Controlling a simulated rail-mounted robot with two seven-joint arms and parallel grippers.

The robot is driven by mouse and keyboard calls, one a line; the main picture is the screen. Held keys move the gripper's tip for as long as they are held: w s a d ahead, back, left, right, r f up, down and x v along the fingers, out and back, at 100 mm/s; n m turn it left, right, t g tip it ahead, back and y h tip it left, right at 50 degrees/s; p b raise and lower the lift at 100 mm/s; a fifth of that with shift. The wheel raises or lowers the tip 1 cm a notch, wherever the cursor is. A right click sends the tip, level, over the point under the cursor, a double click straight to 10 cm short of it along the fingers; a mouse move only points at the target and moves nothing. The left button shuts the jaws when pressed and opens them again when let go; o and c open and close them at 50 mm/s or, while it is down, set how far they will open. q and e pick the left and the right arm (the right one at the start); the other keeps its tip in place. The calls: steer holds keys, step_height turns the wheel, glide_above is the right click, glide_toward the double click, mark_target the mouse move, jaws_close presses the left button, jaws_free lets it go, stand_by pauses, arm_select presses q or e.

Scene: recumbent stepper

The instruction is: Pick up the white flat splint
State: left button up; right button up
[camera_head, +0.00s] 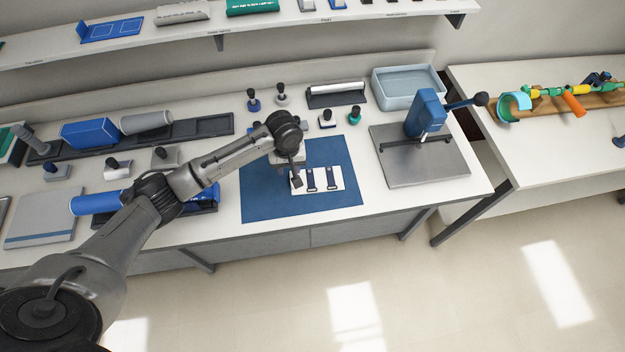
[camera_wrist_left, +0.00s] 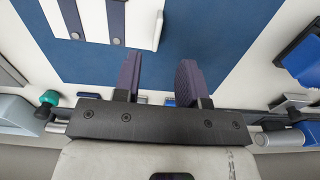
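The white flat splint (camera_head: 321,181) lies flat on the blue mat (camera_head: 262,205), with dark straps across it. Part of it also shows at the upper left of the left wrist view (camera_wrist_left: 92,20), cut off by the frame edge. My left gripper (camera_head: 296,181) is low over the mat at the splint's left end in the head view. In the left wrist view its purple fingers (camera_wrist_left: 158,62) stand apart, with only blue mat seen between them. The exact height above the splint cannot be told. My right gripper is not in view.
A blue press on a grey plate (camera_head: 440,165) and a pale blue bin (camera_head: 408,85) stand to the right. Several small stamp-like tools, including a green one (camera_head: 355,113), stand behind the mat. A blue roll (camera_head: 92,203) lies at left. A shelf (camera_head: 235,28) runs above.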

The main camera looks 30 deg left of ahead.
arm_select(q)
steer(key=shift+d+f+b, duration=0.1)
steer(key=shift+f+b, duration=0.4)
steer(key=shift+f, duration=4.05)
jaws_close()
